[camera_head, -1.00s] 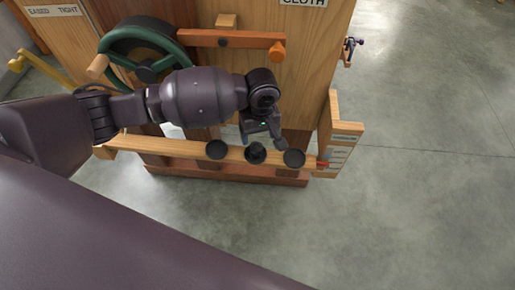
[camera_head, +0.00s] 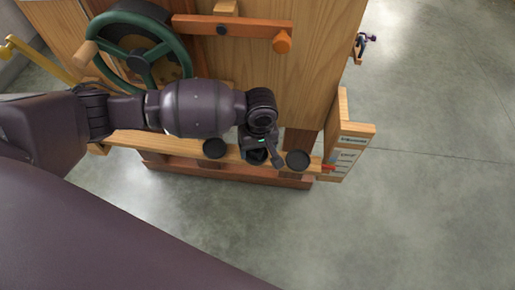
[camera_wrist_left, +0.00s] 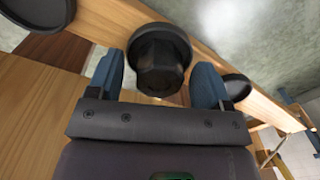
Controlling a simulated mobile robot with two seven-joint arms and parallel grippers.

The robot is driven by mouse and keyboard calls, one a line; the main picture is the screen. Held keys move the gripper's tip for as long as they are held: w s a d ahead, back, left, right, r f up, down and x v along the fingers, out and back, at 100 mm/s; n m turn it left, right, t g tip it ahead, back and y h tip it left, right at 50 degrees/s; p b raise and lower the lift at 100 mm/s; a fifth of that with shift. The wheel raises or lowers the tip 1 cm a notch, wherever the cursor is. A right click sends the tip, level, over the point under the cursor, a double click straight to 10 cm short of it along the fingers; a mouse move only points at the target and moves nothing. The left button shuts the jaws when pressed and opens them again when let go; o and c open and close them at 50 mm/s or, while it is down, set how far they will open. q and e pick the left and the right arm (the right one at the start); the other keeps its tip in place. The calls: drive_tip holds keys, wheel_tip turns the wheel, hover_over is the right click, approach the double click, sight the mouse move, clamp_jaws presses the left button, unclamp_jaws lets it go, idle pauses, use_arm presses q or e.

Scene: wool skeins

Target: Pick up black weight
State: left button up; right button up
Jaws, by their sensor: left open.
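The black weight (camera_wrist_left: 160,58) is a dark knob on a round disc, in the middle of a row on a light wooden beam (camera_wrist_left: 100,18). In the head view my left gripper (camera_head: 264,159) is over it and hides most of it. In the left wrist view the open gripper (camera_wrist_left: 160,66) has one blue-grey finger on each side of the knob. A gap shows at the left finger; I cannot tell whether the right one touches. Black discs sit to either side, at left (camera_head: 215,148) and right (camera_head: 297,160). My right gripper is not in view.
A green wheel (camera_head: 143,62) and an orange lever (camera_head: 232,28) stand on the wooden frame behind the beam. An upright wooden piece with a labelled scale (camera_head: 348,150) stands at the beam's right end. The grey floor in front is clear.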

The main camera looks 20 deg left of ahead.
use_arm(q)
drive_tip(key=shift+r, duration=0.1)
drive_tip(key=c, duration=1.3)
drive_tip(key=shift+o, duration=0.2)
